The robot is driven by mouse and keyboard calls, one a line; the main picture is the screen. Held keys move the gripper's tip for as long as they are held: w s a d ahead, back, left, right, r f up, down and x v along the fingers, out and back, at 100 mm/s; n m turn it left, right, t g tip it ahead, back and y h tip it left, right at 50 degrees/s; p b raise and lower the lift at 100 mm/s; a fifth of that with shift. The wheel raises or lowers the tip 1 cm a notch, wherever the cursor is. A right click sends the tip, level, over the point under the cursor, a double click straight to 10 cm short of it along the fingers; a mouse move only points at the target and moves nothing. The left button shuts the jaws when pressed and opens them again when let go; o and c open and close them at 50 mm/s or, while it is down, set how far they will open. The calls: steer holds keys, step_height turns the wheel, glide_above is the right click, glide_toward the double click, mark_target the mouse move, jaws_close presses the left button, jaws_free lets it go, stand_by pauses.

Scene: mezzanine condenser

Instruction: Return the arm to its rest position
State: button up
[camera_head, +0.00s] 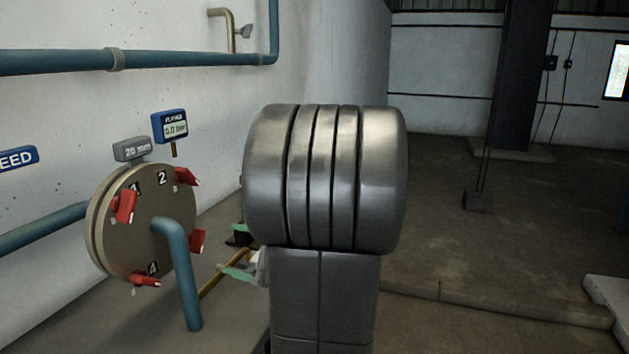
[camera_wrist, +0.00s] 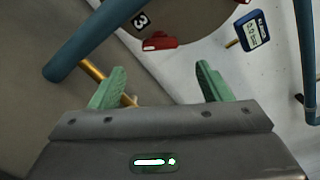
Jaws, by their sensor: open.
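My arm fills the middle of the head view, its grey metal links standing in front of the scene. My gripper (camera_wrist: 160,88) shows in the wrist view with its two green fingers spread apart and nothing between them. In the head view only small green parts of it (camera_head: 238,272) show at the left of my arm; the rest is hidden. A round flange (camera_head: 150,235) with several red clamps or handles and numbers stands to the left of my gripper. It also shows in the wrist view (camera_wrist: 185,15), beyond the fingers, with a red piece near the number 3.
Blue pipes (camera_head: 180,58) run along the white wall, and one bends down before the flange (camera_head: 183,285). A yellow-brown rod (camera_head: 222,275) lies close to the gripper. A blue gauge display (camera_head: 172,127) and a grey tag (camera_head: 132,149) stand above the flange. Open floor (camera_head: 470,260) lies right.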

mark_target(204, 240)
steer(key=v, duration=0.5)
steer(key=x, duration=1.4)
steer(key=shift+a, duration=0.3)
steer(key=shift+w+f+n+b, duration=0.15)
steer(key=shift+n+b, duration=0.35)
steer(key=shift+b, duration=0.15)
steer(key=shift+d+n+b, duration=0.2)
steer(key=shift+n+b, duration=0.25)
steer(key=shift+n, duration=0.55)
steer(key=n, duration=0.1)
steer(key=n+b, duration=0.1)
steer(key=n, duration=0.1)
steer(key=shift+r+n, duration=0.25)
steer(key=shift+n, duration=0.05)
steer(key=n, duration=0.4)
steer(key=shift+r, duration=0.15)
steer(key=shift+n+p, duration=0.3)
steer(key=shift+n, duration=1.5)
